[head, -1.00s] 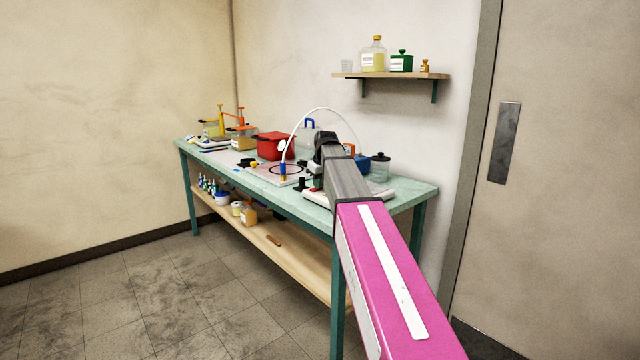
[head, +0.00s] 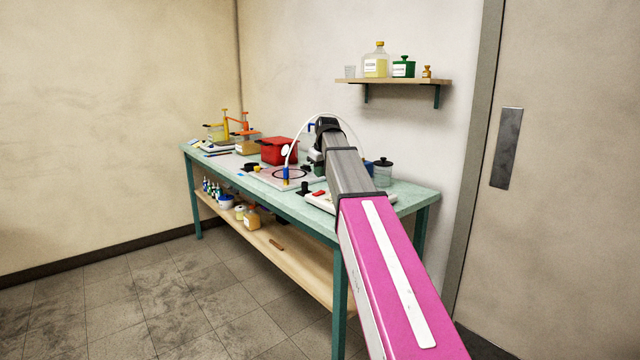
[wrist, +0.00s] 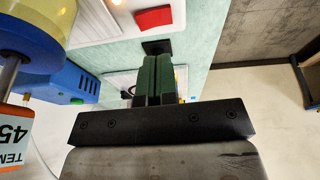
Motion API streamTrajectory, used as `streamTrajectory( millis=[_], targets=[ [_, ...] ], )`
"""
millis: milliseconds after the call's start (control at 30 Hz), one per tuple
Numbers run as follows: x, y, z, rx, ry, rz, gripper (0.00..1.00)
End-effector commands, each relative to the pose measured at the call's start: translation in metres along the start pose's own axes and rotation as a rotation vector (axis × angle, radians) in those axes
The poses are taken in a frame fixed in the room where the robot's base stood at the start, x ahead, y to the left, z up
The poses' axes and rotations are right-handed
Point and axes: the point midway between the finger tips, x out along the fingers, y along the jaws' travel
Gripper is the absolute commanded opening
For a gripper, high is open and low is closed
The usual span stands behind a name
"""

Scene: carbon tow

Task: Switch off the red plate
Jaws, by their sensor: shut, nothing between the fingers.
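A white plate device (head: 322,203) with a red switch (head: 319,193) and a black knob (head: 304,187) stands at the bench's front edge in the head view. In the wrist view the red switch (wrist: 154,18) sits on the white casing (wrist: 120,22), beyond my fingertips. In the head view my arm hides part of the device.

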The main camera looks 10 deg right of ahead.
Motion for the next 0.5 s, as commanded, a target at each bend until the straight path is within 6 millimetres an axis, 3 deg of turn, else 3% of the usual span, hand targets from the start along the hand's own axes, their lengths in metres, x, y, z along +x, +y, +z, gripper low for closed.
streamTrajectory(
  millis=[300,500],
  targets=[
    [-0.056,0.000,0.000,0.000,0.002,0.001,0.00],
    [-0.071,0.000,0.000,0.000,0.000,0.000,0.00]
  ],
)
